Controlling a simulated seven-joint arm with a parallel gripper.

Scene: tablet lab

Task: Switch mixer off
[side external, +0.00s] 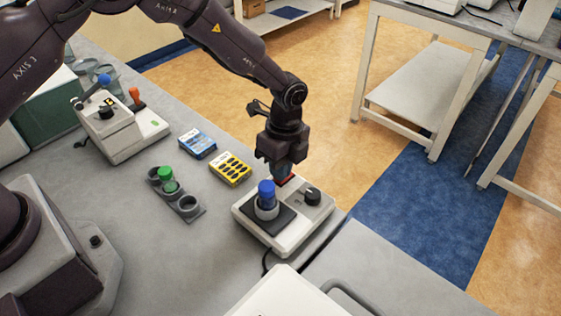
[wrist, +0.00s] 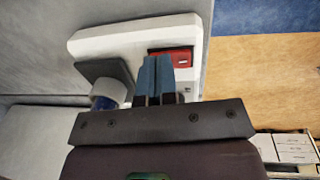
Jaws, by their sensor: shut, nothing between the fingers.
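The mixer (side external: 287,238) is a white box at the right edge of the bench. It carries a dark pad with a blue-capped vial (side external: 266,192) in a grey holder, a black knob (side external: 312,196) and a red switch (side external: 289,180). In the wrist view the mixer (wrist: 105,41) shows its red rocker switch (wrist: 183,58) beside my fingertips. My gripper (side external: 282,176) points down at the switch at the back of the mixer, partly hiding it. In the wrist view its blue fingers (wrist: 157,58) are together and empty. I cannot tell whether they touch the switch.
A rack (side external: 188,206) with a green-capped vial (side external: 167,176) stands left of the mixer. A yellow box (side external: 230,168) and a blue box (side external: 197,144) lie behind. Another white device (side external: 122,132) stands at the back left. A pale object (side external: 285,297) is in front.

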